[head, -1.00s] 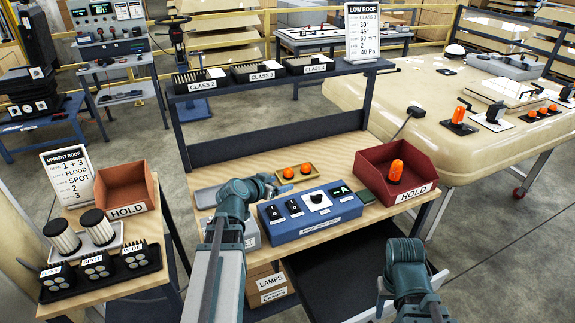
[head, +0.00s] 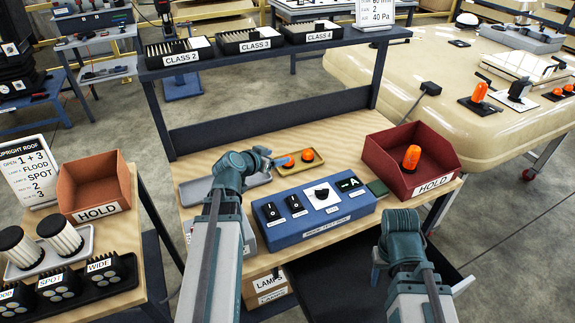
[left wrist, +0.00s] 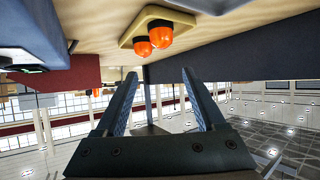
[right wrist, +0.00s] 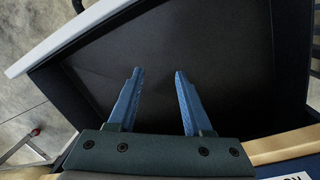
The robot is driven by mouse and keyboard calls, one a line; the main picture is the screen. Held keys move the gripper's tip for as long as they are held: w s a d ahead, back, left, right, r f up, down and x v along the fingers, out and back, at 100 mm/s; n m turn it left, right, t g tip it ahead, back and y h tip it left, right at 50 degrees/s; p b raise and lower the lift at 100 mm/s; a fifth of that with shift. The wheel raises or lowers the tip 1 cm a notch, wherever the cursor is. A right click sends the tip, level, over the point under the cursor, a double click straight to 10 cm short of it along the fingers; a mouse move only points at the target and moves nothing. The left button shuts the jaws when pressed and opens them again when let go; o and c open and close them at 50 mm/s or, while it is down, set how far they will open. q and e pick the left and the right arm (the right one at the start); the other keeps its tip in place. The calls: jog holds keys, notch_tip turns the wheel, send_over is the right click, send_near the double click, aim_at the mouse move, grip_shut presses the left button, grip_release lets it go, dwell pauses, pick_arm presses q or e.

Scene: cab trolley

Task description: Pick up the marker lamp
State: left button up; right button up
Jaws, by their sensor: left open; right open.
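Two orange marker lamps, a left one (head: 288,162) and a right one (head: 307,156), sit on a small tan tray (head: 318,168) on the wooden bench. They also show at the top of the left wrist view, the left one (left wrist: 141,46) and right one (left wrist: 161,37) possibly swapped in order. My left gripper (head: 275,160) is open and empty, just left of the tray and close to the left lamp. My right gripper (right wrist: 157,85) is open and empty, low at the bench's front right.
A blue switch box (head: 317,218) sits in front of the tray. A grey tray (head: 252,181) lies left of it. A dark shelf (head: 262,55) with class boxes rises behind. A second HOLD bin (head: 91,187) stands on the left table. An orange lamp (head: 479,92) stands on the cream roof.

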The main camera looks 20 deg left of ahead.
pick_arm(q)
notch_tip(320, 180, down, 4)
jog(key=b, duration=0.3)
jog(key=shift+w+a+f, duration=0.1)
pick_arm(e)
send_over(376, 299)
jog(key=f, duration=0.4)
jog(key=shift+a+f, duration=0.1)
jog(key=shift+a, duration=0.2)
pick_arm(q)
jog(key=shift+w, duration=0.1)
jog(key=shift+b+x, duration=2.05)
jog(key=shift+x, duration=1.65)
pick_arm(e)
jog(key=shift+f, duration=1.85)
pick_arm(q)
jog(key=shift+a, duration=0.15)
pick_arm(e)
jog(key=shift+r, duration=0.1)
pick_arm(q)
jog(key=shift+c, duration=0.6)
jog(key=c, duration=1)
pick_arm(e)
jog(key=shift+r, duration=0.1)
pick_arm(q)
notch_tip(376, 299, up, 11)
jog(key=p, duration=1)
jog(key=shift+f, duration=0.25)
pick_arm(e)
notch_tip(376, 299, up, 10)
